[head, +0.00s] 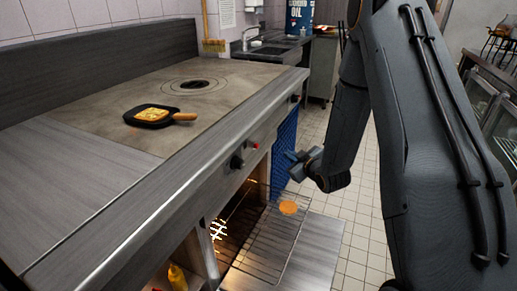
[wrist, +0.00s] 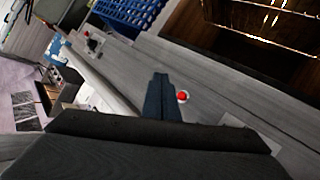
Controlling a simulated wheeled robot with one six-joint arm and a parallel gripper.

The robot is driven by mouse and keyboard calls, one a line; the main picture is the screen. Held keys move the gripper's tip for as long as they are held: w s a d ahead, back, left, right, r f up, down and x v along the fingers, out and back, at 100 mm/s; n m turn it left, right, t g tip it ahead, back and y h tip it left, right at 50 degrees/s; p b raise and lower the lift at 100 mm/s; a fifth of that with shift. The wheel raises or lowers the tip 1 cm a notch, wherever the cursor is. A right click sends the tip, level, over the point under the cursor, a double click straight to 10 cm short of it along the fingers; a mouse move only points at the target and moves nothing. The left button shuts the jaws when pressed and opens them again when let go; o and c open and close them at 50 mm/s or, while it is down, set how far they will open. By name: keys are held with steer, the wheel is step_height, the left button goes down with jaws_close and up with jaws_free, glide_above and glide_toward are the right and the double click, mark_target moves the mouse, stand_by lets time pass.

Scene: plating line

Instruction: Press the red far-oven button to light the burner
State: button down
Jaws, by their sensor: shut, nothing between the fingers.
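A small red button (head: 255,146) sits on the steel front panel of the range, beside a black knob (head: 237,161). My gripper (head: 290,155) is shut and empty, in front of the panel and to the right of this button. In the wrist view, the shut fingers (wrist: 160,84) point along the panel, and a red button (wrist: 183,97) shows just right of them. I cannot tell the exact gap; no contact is visible. A farther knob (wrist: 92,45) with a small red spot beside it shows up the panel. Which button belongs to the far oven is unclear.
Below the panel, an open lit oven has a wire rack (head: 262,245) pulled out, with an orange round item (head: 288,207) on it. A blue crate (head: 286,140) stands beyond. A black pan (head: 152,117) with food rests on the cooktop. The tiled floor at right is clear.

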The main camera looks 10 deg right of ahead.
mark_target(256, 146)
steer(key=shift+w, duration=0.1)
steer(key=shift+a, duration=0.1)
stand_by(0.3)
steer(key=w+a+b, duration=0.1)
steer(key=w+a, duration=0.3)
steer(key=a, duration=0.3)
steer(key=shift+w+b, duration=0.35)
steer(key=shift+w, duration=0.05)
steer(key=shift+a, duration=0.15)
stand_by(1.8)
steer(key=shift+w+a, duration=0.3)
steer(key=shift+w+a, duration=0.25)
steer(key=shift+a, duration=0.15)
stand_by(1.0)
steer(key=shift+d, duration=0.1)
steer(key=shift+s+d, duration=0.5)
steer(key=shift+d, duration=0.15)
steer(key=shift+d, duration=0.15)
